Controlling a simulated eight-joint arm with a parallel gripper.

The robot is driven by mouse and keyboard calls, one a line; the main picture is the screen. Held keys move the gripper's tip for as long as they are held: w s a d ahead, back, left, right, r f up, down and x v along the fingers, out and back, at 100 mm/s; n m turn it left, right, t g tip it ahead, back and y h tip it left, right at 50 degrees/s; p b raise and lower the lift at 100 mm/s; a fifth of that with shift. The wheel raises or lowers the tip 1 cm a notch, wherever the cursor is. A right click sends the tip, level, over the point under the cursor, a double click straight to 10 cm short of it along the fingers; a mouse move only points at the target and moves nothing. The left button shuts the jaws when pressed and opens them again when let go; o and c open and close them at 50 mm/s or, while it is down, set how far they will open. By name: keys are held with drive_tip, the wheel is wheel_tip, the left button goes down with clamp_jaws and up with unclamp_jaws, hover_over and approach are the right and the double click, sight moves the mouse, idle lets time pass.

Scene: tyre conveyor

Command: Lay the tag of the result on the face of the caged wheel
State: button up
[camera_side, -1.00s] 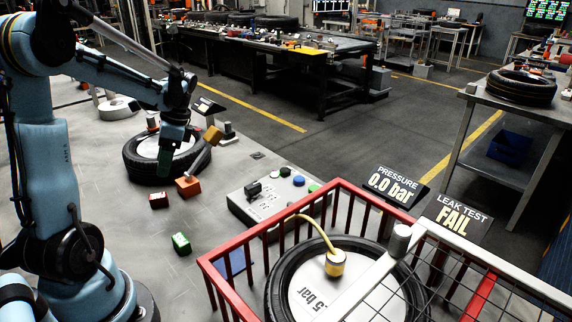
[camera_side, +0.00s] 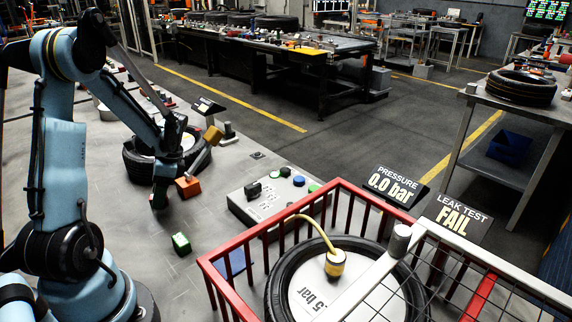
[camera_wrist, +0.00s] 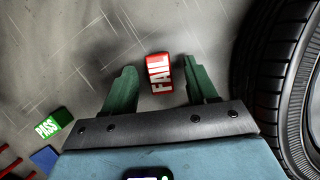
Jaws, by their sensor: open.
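The red FAIL tag (camera_wrist: 159,72) lies on the grey floor, between my gripper's two green fingers in the wrist view. My gripper (camera_side: 159,199) is open and low over that spot; it hides the tag in the side view. I cannot tell whether the fingers are around the tag or still above it. The green PASS tag (camera_side: 181,243) lies nearby and also shows in the wrist view (camera_wrist: 47,128). The caged wheel (camera_side: 281,279) lies flat in the red cage, its pale face (camera_side: 309,291) up, with a yellow-hosed fitting on it. The leak-test display (camera_side: 458,219) reads FAIL.
The red cage rail (camera_side: 262,233) and a mesh lid (camera_side: 490,290) border the wheel. A grey control box (camera_side: 262,205) stands between gripper and cage. A pressure display (camera_side: 392,187) reads 0.0 bar.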

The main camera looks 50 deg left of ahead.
clamp_jaws()
idle(0.3)
drive_tip(key=shift+r, duration=0.1)
